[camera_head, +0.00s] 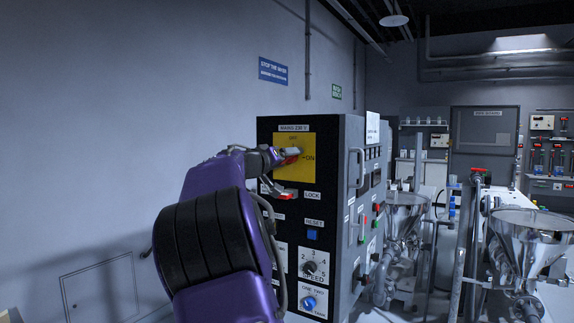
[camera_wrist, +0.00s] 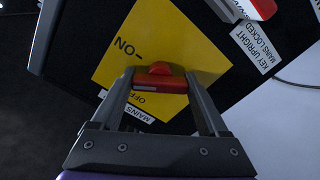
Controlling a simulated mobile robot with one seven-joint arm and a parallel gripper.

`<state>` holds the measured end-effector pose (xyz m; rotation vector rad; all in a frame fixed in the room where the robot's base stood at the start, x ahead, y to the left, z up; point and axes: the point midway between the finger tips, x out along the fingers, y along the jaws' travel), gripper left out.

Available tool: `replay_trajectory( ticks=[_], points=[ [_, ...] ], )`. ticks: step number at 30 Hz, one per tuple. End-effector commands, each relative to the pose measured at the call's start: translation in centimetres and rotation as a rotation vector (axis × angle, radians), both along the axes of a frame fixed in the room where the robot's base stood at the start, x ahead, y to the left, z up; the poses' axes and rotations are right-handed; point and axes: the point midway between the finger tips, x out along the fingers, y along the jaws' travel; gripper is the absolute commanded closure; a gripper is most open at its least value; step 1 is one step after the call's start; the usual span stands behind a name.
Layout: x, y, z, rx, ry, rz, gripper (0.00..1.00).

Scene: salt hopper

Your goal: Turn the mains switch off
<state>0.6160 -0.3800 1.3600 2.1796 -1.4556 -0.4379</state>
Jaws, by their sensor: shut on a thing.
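The mains switch has a red handle on a yellow plate (camera_head: 310,140), under a "MAINS 230 V" label on the dark front of a cabinet. The plate reads OFF at the top and ON at the right. In the wrist view the red handle (camera_wrist: 160,84) lies between the fingertips of my gripper (camera_wrist: 160,78), which is shut on it. A short white line shows on the handle; which word it points to I cannot tell. In the head view my gripper (camera_head: 290,155) partly covers the handle.
Below the switch are a red-and-white part by the LOCK label (camera_head: 312,195), a blue RESET button (camera_head: 312,235) and a SPEED knob (camera_head: 309,268). The wrist view shows a "KEY UPRIGHT MAINS LOCKED" label (camera_wrist: 257,48). Steel hoppers (camera_head: 525,235) stand to the right.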

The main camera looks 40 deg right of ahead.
Motion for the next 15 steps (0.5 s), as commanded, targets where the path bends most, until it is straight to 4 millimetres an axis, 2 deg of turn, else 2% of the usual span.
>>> replay_trajectory(
  ticks=[15],
  points=[
    [0.00, -0.01, -0.07, -0.187, 0.455, -0.001, 0.78]
  ],
)
